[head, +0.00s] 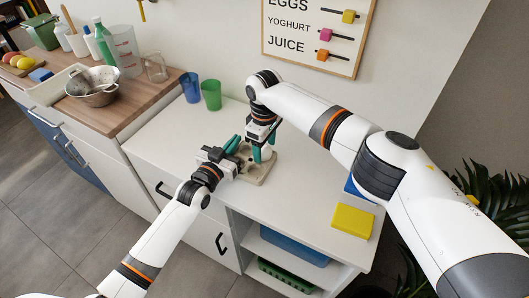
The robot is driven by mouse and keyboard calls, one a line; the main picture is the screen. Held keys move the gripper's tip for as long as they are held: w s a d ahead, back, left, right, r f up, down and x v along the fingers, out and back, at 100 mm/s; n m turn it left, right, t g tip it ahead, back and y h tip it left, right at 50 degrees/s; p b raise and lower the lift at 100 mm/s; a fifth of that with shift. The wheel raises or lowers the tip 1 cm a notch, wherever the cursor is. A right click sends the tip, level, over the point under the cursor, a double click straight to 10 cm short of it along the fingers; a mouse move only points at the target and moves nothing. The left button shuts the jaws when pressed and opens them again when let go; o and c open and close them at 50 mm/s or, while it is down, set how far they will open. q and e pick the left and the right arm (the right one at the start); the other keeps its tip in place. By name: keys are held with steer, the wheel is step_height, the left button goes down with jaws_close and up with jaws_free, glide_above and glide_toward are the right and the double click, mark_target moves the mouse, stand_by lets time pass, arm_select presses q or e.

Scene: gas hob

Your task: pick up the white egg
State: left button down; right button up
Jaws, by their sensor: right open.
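A beige egg carton (259,175) sits on the white counter in the head view, largely covered by my two grippers. A small pale rounded shape (267,153) shows at the carton by my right fingers. It looks like the white egg, but it is too small and covered to be sure. My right gripper (264,150) points down over the carton, its teal fingers open around or beside that shape; I cannot tell which. My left gripper (236,152) is at the carton's left side, with teal fingers near its edge. Its jaw gap is not clear.
A blue cup (190,87) and a green cup (211,95) stand behind the carton. A yellow block (352,221) lies near the counter's right front edge. A metal colander (92,86) is on the wooden worktop at left. The counter's front middle is clear.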

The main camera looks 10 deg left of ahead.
mark_target(265, 147)
steer(key=shift+f, duration=0.45)
steer(key=shift+c, duration=0.2)
steer(key=c, duration=0.7)
steer(key=shift+r, duration=0.1)
step_height(265, 147, up, 10)
arm_select(q)
steer(key=c, duration=2.1)
jaws_free()
